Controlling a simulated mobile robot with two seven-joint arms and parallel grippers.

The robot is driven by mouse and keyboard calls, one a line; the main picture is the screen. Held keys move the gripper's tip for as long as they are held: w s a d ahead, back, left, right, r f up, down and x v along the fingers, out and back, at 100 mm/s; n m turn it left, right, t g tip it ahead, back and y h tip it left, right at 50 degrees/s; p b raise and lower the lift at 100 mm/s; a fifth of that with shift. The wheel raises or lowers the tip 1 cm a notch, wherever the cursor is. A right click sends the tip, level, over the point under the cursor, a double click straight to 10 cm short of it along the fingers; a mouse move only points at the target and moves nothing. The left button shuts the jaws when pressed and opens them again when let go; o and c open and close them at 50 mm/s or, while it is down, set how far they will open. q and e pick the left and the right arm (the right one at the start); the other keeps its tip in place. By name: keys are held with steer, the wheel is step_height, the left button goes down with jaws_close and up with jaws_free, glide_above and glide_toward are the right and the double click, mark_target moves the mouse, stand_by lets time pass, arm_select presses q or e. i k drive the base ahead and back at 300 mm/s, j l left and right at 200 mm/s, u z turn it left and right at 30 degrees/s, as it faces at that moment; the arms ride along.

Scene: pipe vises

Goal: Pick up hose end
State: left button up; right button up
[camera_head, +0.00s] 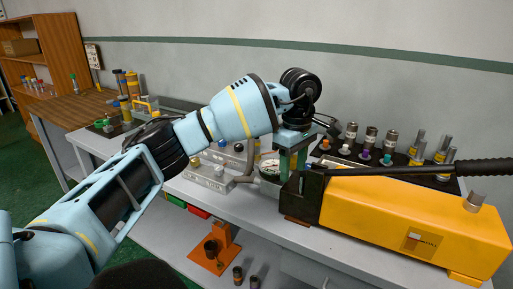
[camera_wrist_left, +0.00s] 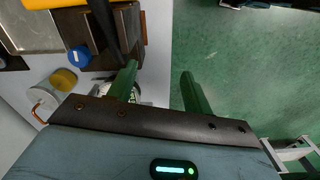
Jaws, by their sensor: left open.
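My left gripper (camera_head: 292,163) points down in the head view, beside the dark front end of the yellow hand pump (camera_head: 415,215). Its green fingers are apart, with a clear gap between them in the left wrist view (camera_wrist_left: 158,75). A round gauge (camera_head: 270,168) is just left of the fingers in the head view. A grey hose-like piece (camera_head: 243,176) lies left of the gauge. I cannot pick out the hose end for certain; the gripper may hide it. My right gripper is not in view.
A grey metal block with fittings (camera_head: 208,176) stands on the bench left of the gauge. A black rack with several fittings (camera_head: 370,155) is behind the pump. The pump's long black lever (camera_head: 400,170) reaches right. An orange stand (camera_head: 213,250) is below.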

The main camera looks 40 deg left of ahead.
mark_target(258, 140)
steer(key=i+j, duration=0.15)
steer(key=j, duration=0.15)
steer(key=i+j, duration=0.1)
steer(key=j, duration=0.25)
steer(key=i+j, duration=0.15)
steer(key=j, duration=0.15)
steer(key=i+j, duration=0.1)
steer(key=j, duration=0.25)
